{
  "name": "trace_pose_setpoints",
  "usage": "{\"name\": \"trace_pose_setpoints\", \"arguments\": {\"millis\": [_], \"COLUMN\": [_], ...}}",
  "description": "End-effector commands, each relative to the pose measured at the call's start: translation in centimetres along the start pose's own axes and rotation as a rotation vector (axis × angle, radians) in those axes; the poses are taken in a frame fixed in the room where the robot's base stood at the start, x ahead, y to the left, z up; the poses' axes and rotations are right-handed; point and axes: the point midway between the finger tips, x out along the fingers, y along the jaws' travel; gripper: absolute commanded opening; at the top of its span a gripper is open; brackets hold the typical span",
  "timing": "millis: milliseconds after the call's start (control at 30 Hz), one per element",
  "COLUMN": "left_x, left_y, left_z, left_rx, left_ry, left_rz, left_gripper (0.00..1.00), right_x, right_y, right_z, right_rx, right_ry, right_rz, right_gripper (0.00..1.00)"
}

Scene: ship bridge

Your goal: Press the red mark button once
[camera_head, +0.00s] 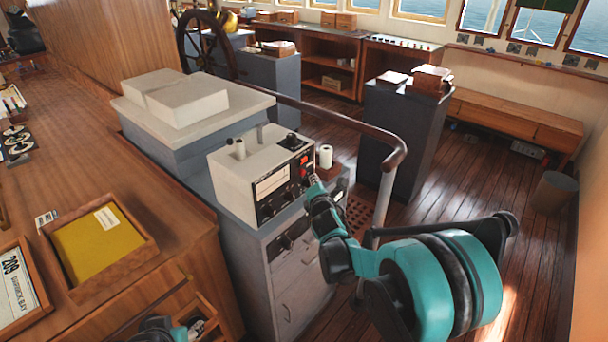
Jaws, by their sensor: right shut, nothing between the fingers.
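The red mark button (304,171) shows as a small red patch on the right part of the black front panel of a white instrument box (233,182). My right gripper (312,179) is shut and empty, its tips at the panel just right of and below the red patch. I cannot tell whether the tips touch the button, and they may hide part of it. My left gripper (199,326) is low at the bottom edge, far from the box, and too small to tell whether it is open.
The box stands on a grey cabinet (290,295). A white cylinder (326,156) stands right of the panel. A curved handrail (345,127) runs behind it and down to the right.

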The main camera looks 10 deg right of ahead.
Motion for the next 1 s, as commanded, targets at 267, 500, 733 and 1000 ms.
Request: {"name": "trace_pose_setpoints", "arguments": {"millis": [267, 500, 733, 1000], "left_x": [0.1, 0.1, 0.1, 0.1], "left_y": [0.0, 0.0, 0.0, 0.0], "left_z": [0.1, 0.1, 0.1, 0.1], "left_rx": [0.000, 0.000, 0.000, 0.000], "left_ry": [0.000, 0.000, 0.000, 0.000], "left_rz": [0.000, 0.000, 0.000, 0.000], "left_gripper": [0.45, 0.45, 0.45, 0.45], "right_x": [-2.0, -2.8, -2.7, -2.7], "right_y": [-1.5, -2.0, -2.0, -1.9], "right_z": [1.5, 2.0, 1.9, 1.9], "right_rx": [0.001, 0.000, 0.000, 0.000], "right_ry": [-0.001, 0.000, 0.000, 0.000], "right_rz": [0.000, 0.001, 0.001, 0.001], "right_gripper": [0.00, 0.00, 0.00, 0.00]}}
